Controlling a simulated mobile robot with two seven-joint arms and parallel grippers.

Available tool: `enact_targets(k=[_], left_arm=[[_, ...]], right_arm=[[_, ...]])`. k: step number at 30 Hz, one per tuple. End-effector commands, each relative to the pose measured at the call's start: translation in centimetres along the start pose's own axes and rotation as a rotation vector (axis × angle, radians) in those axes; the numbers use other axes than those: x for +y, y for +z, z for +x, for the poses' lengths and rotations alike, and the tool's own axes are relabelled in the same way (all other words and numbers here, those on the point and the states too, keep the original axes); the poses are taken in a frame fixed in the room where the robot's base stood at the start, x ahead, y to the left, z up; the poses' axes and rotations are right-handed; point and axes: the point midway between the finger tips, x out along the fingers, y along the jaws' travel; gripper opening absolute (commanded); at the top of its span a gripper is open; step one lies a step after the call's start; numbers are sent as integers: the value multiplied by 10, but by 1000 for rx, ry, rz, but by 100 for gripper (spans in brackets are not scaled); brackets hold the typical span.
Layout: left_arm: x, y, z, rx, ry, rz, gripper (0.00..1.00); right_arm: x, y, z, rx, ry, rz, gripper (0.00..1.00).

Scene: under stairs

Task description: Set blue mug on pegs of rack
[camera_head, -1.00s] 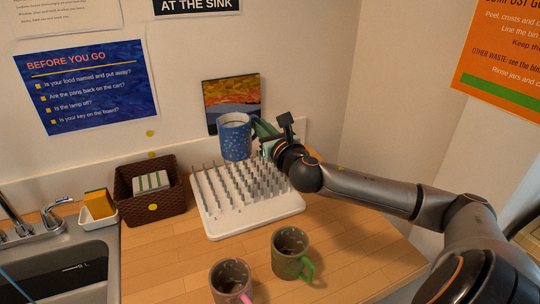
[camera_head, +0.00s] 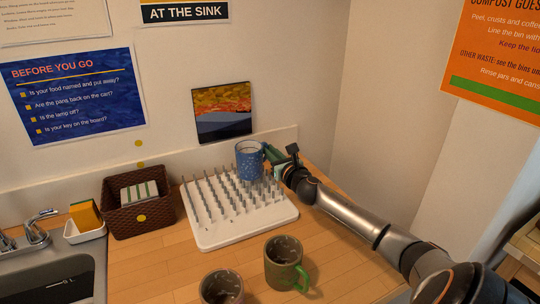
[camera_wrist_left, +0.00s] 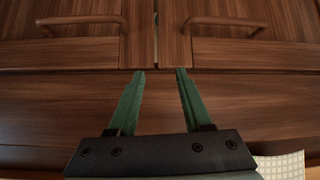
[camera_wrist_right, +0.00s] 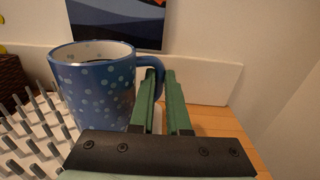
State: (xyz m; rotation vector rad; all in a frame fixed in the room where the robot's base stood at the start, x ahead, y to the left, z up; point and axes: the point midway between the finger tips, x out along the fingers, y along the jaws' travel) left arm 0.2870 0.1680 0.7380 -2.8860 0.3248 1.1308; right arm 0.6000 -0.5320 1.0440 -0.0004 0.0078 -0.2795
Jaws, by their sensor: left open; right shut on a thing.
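The blue mug (camera_head: 249,161) with light dots is upright at the back right part of the white peg rack (camera_head: 215,240). In the right wrist view the blue mug (camera_wrist_right: 100,92) has its handle toward my gripper, and pegs of the rack (camera_wrist_right: 28,130) stand to its left. My right gripper (camera_head: 272,157) is shut on the mug's handle; its green fingers (camera_wrist_right: 157,78) show close together there. Whether the mug's base touches the pegs is hard to tell. My left gripper (camera_wrist_left: 160,75) is open and empty, facing brown wooden cabinet fronts.
A green-handled mug (camera_head: 283,262) and another mug (camera_head: 221,287) stand in front of the rack. A brown basket (camera_head: 150,214) is left of it, beside a sponge holder (camera_head: 84,232) and the sink (camera_head: 55,270). A picture (camera_head: 222,113) leans on the wall behind.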

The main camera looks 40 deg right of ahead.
Motion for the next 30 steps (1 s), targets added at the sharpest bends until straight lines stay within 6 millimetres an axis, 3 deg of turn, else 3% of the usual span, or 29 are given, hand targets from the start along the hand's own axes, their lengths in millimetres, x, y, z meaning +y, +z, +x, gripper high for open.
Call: enact_targets(k=[12, 13, 20, 30], left_arm=[[0, 3, 2, 0, 0, 0, 50], [0, 2, 2, 0, 0, 0, 50], [0, 2, 2, 0, 0, 0, 50], [0, 0, 0, 0, 0, 0, 50]], right_arm=[[0, -6, 0, -4, -1, -1, 0], [0, -7, 0, -1, -1, -2, 16], [0, -6, 0, -1, -1, -2, 42], [0, -3, 0, -1, -1, -1, 44]])
